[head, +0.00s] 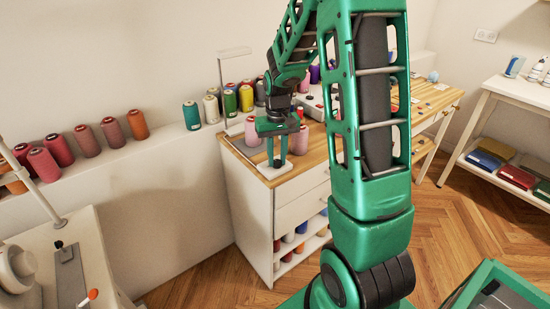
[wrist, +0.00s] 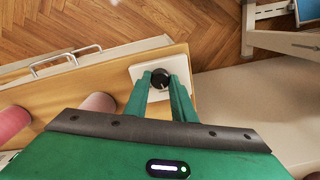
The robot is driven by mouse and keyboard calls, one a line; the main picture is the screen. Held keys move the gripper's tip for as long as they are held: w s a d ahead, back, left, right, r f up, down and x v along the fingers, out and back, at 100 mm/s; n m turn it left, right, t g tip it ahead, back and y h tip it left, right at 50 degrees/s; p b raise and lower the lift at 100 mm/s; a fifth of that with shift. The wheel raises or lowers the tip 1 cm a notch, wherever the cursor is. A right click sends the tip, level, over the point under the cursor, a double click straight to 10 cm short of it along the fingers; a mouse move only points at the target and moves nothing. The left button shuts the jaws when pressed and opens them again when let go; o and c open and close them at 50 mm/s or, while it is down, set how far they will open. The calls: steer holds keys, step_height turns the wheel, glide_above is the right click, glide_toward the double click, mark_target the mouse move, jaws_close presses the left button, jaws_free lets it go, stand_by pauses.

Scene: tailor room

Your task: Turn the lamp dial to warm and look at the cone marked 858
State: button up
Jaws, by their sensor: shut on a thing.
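My gripper (head: 277,155) is at the front corner of the wooden cabinet top. In the wrist view its green fingers (wrist: 160,82) are shut on a round black dial (wrist: 160,75) on a white plate (wrist: 137,72); the plate also shows in the head view (head: 270,172). The dial's markings and setting cannot be read. Pink thread cones stand close by, one behind the gripper (head: 252,131) and one to its right (head: 299,141). No number is legible on any cone, so I cannot tell which is 858.
A thin grey frame (head: 234,50), possibly the lamp, rises behind the cabinet (head: 246,220). More cones line the wall ledge, including a teal one (head: 191,116) and an orange one (head: 138,125). A white shelf unit (head: 518,90) stands at right. Parquet floor (head: 455,220) is open in between.

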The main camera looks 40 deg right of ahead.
mark_target(277, 161)
steer(key=shift+r+m, duration=0.1)
steer(key=shift+m, duration=1)
steer(key=shift+w, duration=0.1)
steer(key=o, duration=1.1)
steer(key=shift+c, duration=0.2)
step_height(277, 161, up, 11)
steer(key=shift+f, duration=0.2)
steer(key=s+a, duration=0.3)
steer(key=s, duration=2.5)
steer(key=shift+s+r, duration=0.2)
steer(key=shift+s, duration=0.1)
